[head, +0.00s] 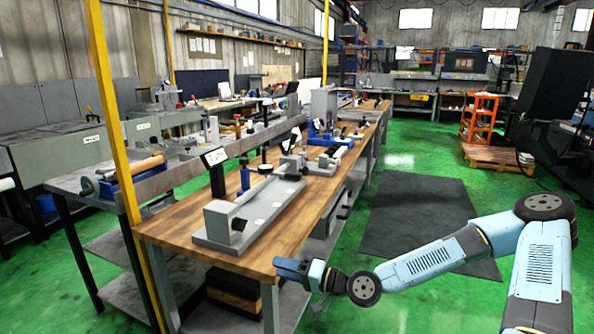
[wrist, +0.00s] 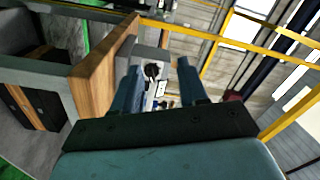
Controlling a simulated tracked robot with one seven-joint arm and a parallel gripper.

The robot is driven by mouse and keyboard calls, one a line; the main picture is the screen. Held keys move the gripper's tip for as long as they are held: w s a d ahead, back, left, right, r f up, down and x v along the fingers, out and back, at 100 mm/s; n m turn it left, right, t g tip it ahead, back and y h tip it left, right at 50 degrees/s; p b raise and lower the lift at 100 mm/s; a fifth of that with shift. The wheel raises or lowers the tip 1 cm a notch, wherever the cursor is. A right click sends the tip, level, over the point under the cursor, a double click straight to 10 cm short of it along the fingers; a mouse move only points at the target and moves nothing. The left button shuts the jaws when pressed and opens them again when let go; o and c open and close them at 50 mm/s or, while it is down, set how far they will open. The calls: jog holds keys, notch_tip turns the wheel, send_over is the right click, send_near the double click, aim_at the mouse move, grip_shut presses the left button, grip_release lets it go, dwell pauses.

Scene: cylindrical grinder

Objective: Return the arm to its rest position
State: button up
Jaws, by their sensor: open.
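My arm reaches in from the right in the head view, over the green floor. My gripper (head: 300,270) is at its left end, close to the front right corner of the wooden workbench (head: 180,226). In the wrist view my gripper (wrist: 160,85) has its two blue fingers apart, with nothing between them. The bench's wooden edge (wrist: 100,65) shows left of the fingers, turned on its side. I cannot tell the exact gap between the gripper and the bench.
A grey grinder fixture (head: 228,222) stands on the bench near its front end. A yellow post (head: 108,110) rises at the bench's left corner. A dark mat (head: 415,215) lies on the floor. An orange rack (head: 480,118) and a pallet (head: 492,156) stand at the back right.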

jog(key=s+d+f+n+g+h, duration=0.3)
jog(key=d+f+n+g+h, duration=0.15)
jog(key=d+f+h, duration=0.55)
jog(key=d+r+h, duration=0.5)
jog(key=d+r, duration=0.2)
jog(key=d, duration=0.2)
jog(key=s+d+r+m+t+h, duration=0.1)
jog(key=s+d+r+h, duration=0.15)
jog(key=r, duration=0.45)
jog(key=s+d+r+m+t+h, duration=0.1)
jog(key=d+r+m, duration=0.15)
jog(key=r, duration=0.55)
jog(key=s+d+r+m+t+y, duration=0.1)
jog(key=s+d+r+y, duration=0.1)
jog(key=s+r, duration=1.1)
jog(key=shift+s+d, duration=0.25)
jog(key=shift+s, duration=0.3)
